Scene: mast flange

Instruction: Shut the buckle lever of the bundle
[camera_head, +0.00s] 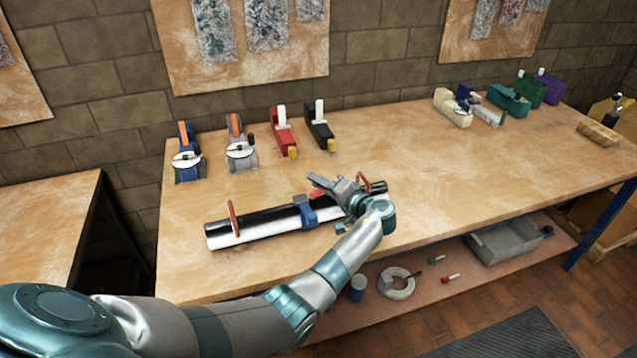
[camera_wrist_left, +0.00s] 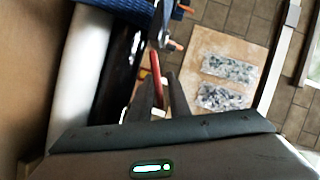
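The bundle is a black tube (camera_head: 262,220) and a white tube (camera_head: 250,235) lying side by side on the bench. A blue buckle and strap (camera_head: 305,214) go round its middle; they also show in the left wrist view (camera_wrist_left: 148,12). A red lever (camera_head: 318,193) sticks up by the buckle, and it shows as a red bar in the left wrist view (camera_wrist_left: 155,75). My left gripper (camera_head: 326,185) is over the bundle, right of the buckle, its fingers apart, close to the lever. Whether they touch it I cannot tell. My right gripper is out of view.
Orange uprights stand at the bundle's left (camera_head: 233,218) and right (camera_head: 363,181). Strapping tools (camera_head: 283,132) line the back of the bench (camera_head: 420,150). More tools (camera_head: 508,98) stand at the back right. A grey bin (camera_head: 505,245) sits on the lower shelf. The bench's middle right is clear.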

